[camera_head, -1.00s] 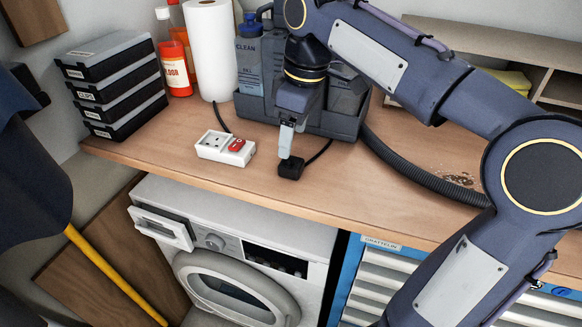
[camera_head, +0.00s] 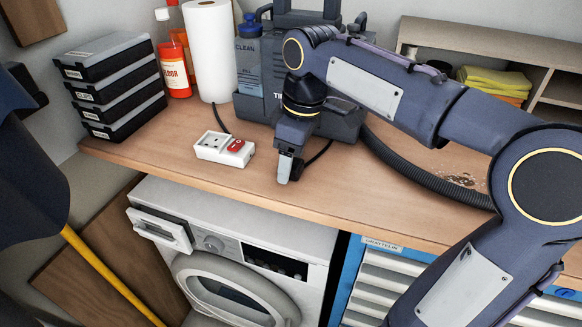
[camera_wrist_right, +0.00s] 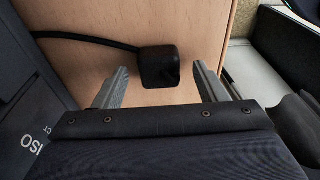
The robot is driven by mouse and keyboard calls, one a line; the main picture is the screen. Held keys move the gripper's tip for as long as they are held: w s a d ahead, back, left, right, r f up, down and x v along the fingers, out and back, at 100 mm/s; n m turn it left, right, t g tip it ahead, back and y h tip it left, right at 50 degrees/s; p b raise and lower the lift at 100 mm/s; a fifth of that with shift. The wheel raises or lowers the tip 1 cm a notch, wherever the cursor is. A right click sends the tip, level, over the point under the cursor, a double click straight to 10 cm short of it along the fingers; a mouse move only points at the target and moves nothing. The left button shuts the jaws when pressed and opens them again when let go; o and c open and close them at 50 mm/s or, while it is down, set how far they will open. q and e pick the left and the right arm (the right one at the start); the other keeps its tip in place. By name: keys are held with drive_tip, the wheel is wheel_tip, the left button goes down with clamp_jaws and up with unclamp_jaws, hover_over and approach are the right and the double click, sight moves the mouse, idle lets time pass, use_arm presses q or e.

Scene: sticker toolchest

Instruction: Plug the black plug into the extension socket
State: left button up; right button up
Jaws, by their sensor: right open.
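The black plug (camera_wrist_right: 159,68) lies on the wooden worktop in the right wrist view, its cable running off to the left. My right gripper (camera_head: 285,172) points down at the worktop in the head view and hides most or all of the plug. In the right wrist view its two fingers are apart, with the plug between their tips and a gap on each side. The white extension socket (camera_head: 224,149), with a red switch, lies on the worktop to the left of the gripper in the head view. My left gripper is not in view.
A paper towel roll (camera_head: 210,55) and stacked black cases (camera_head: 115,85) are at the left. A ribbed hose (camera_head: 425,178) runs to the right. The worktop's front strip is clear.

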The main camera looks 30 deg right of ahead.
drive_tip(key=c, duration=1)
drive_tip(key=shift+r, duration=0.3)
wheel_tip(320, 180, up, 3)
drive_tip(key=shift+w+f, duration=0.1)
drive_tip(key=shift+f, duration=0.1)
drive_tip(key=s+a+r, duration=0.2)
drive_tip(key=s+r, duration=0.1)
drive_tip(key=s, duration=0.1)
drive_tip(key=s+a+r, duration=0.3)
drive_tip(key=s+a+r+p, duration=0.1)
drive_tip(key=s+a+r, duration=0.2)
drive_tip(key=s+r, duration=0.1)
drive_tip(key=shift+s, duration=0.35)
